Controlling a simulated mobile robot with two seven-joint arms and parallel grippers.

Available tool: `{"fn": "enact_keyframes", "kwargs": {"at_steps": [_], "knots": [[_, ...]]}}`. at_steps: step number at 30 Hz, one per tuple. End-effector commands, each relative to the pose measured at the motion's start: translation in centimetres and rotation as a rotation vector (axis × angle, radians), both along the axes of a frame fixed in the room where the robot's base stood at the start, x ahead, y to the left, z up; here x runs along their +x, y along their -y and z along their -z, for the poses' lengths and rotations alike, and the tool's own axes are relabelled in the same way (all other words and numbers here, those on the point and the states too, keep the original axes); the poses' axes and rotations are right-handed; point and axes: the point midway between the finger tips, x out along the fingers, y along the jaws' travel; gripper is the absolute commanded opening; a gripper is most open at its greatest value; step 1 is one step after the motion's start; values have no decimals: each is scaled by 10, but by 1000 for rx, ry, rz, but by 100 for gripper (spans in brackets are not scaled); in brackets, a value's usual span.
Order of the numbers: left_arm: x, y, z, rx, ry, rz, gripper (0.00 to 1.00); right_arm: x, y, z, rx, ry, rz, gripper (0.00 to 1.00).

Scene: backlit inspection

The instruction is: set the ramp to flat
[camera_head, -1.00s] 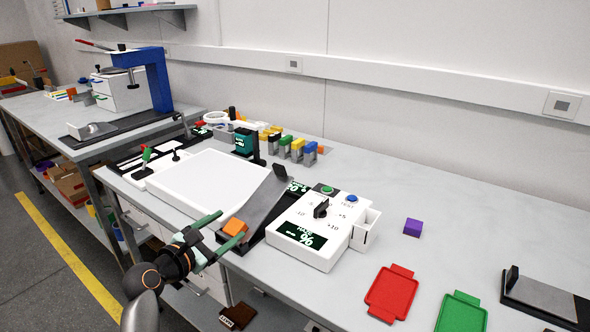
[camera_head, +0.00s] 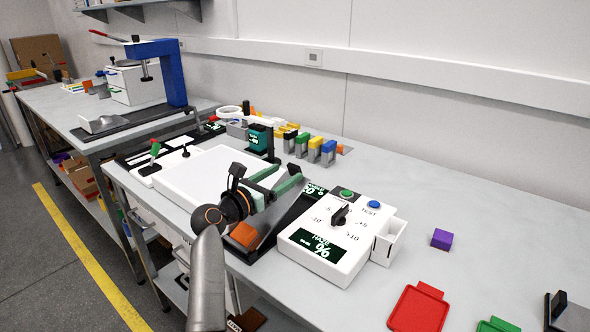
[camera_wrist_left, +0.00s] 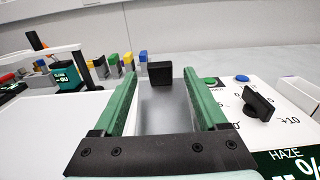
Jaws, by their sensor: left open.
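The ramp is a grey plate (camera_wrist_left: 165,108) with a black upright tab (camera_wrist_left: 160,72) at its far end, seen in the left wrist view. In the head view my left arm hides most of the ramp, and a dark side of its base (camera_head: 283,213) shows. My left gripper (camera_head: 285,177) is open above the ramp. In the left wrist view its green fingers lie either side of the plate, and the tab appears between the fingertips. I cannot tell whether they touch it. An orange block (camera_head: 245,235) is at the ramp's near end. My right gripper is not in view.
A white haze box (camera_head: 318,252) with a black knob (camera_head: 339,214) stands right of the ramp. A white panel (camera_head: 195,180) lies left. Several coloured blocks stand behind. A purple cube (camera_head: 441,239) and red tray (camera_head: 418,309) lie right, with bare table between.

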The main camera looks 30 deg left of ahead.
Motion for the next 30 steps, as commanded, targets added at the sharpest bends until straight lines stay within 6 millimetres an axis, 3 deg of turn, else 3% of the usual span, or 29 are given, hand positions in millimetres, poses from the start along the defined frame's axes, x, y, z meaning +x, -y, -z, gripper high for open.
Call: {"fn": "enact_keyframes", "kwargs": {"at_steps": [3,9,21,30], "knots": [[22,2,0,-1,1,1,75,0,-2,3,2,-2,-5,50],[43,3,0,1,0,0,75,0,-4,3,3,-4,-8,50],[49,4,0,2,-1,-1,75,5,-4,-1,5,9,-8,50],[49,4,0,1,-1,0,42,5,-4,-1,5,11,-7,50]]}}
